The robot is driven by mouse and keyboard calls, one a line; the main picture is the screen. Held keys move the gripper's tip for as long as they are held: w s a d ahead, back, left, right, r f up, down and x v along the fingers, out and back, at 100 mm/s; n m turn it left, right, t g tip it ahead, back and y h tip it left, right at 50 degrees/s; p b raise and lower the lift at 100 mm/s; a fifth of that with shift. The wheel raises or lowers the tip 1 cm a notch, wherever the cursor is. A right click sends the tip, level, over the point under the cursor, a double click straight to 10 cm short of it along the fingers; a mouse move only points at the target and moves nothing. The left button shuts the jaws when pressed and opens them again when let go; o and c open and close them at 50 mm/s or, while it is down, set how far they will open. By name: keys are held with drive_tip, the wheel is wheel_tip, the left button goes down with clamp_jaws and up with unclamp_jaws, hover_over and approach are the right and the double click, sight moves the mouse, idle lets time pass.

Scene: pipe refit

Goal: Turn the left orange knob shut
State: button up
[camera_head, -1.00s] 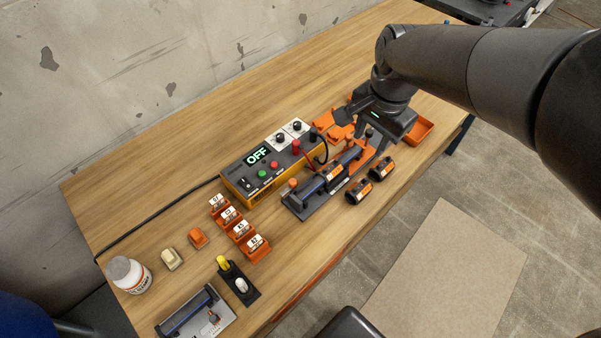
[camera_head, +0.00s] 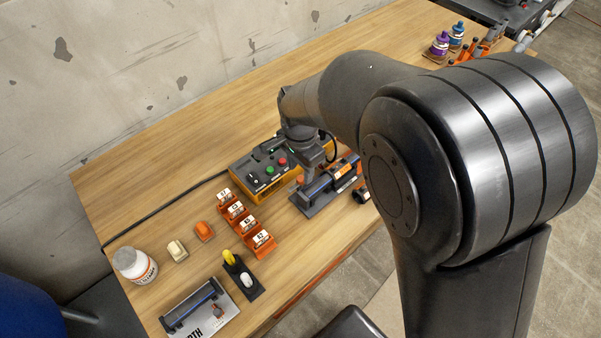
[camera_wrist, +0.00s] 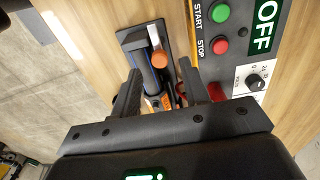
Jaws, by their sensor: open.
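My gripper (camera_wrist: 162,68) is open there, one finger on each side of the knob, with visible gaps; contact cannot be told. In the head view my gripper (camera_head: 308,172) is above the left end of the fixture (camera_head: 318,205) and hides most of the knob. An orange-labelled pipe part (camera_head: 343,168) lies along the fixture; its far end is hidden by my arm.
A yellow control box (camera_head: 258,194) with buttons stands close beside the fixture; its display reads OFF (camera_wrist: 265,25) in the wrist view.

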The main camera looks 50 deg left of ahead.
sight(296, 184)
drive_tip(key=shift+f, duration=1.45)
drive_tip(key=shift+c, duration=0.2)
clamp_jaws()
